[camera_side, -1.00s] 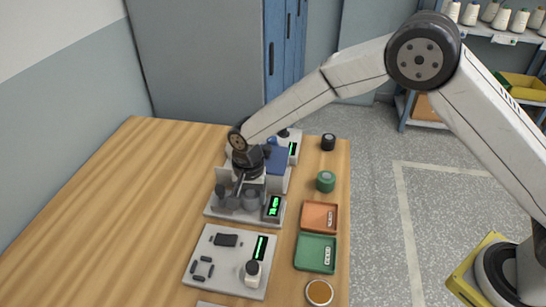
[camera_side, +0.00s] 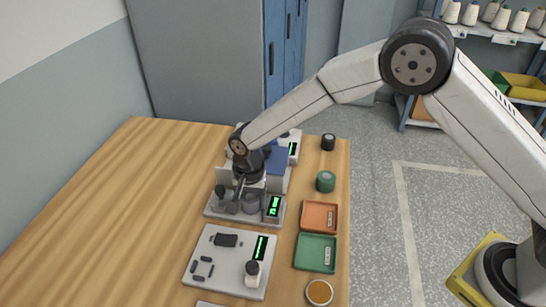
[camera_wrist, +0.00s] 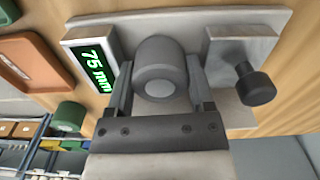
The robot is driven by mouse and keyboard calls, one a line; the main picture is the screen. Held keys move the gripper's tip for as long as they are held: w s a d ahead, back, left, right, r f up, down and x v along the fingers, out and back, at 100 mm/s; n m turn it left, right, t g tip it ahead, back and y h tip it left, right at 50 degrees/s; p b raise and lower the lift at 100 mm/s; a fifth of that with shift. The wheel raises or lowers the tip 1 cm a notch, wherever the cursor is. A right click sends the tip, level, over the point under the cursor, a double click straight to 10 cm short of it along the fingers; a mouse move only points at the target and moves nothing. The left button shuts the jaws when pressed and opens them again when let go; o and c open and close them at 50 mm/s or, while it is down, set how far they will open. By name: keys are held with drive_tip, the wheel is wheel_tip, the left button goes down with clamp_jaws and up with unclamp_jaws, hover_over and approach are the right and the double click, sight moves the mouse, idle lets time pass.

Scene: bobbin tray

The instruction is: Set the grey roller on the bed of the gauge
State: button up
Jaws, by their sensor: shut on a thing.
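The grey roller (camera_wrist: 160,68) is between the two fingers of my gripper (camera_wrist: 158,92) in the wrist view. My gripper is shut on it. The roller is at the gauge (camera_wrist: 225,22), between the green "75 mm" display (camera_wrist: 95,68) and the post with a dark knob (camera_wrist: 256,88). In the side view my gripper (camera_side: 240,190) points down over the gauge (camera_side: 215,212), and the roller (camera_side: 251,203) shows low beside the display (camera_side: 274,205). I cannot tell whether the roller touches the bed, which is mostly hidden by the roller and fingers.
A second plate device (camera_side: 205,270) with a display lies in front of the gauge. An orange tray (camera_side: 335,218), a green tray (camera_side: 301,262), a green spool (camera_side: 326,181) and a black spool (camera_side: 328,142) stand along the right edge. Another device (camera_side: 280,170) stands behind. The table's left is clear.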

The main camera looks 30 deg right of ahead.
drive_tip(key=o, duration=1.3)
drive_tip(key=shift+c, duration=0.2)
drive_tip(key=shift+r, duration=3.95)
drive_tip(key=shift+d, duration=0.1)
drive_tip(key=shift+d+r, duration=0.15)
drive_tip(key=shift+d, duration=0.1)
drive_tip(key=s+d+r+n+t, duration=0.2)
drive_tip(key=s+d+n, duration=0.6)
drive_tip(key=s+d, duration=1.1)
drive_tip(key=d, duration=0.2)
drive_tip(key=shift+s+d+r+t, duration=0.15)
drive_tip(key=shift+d+t, duration=0.15)
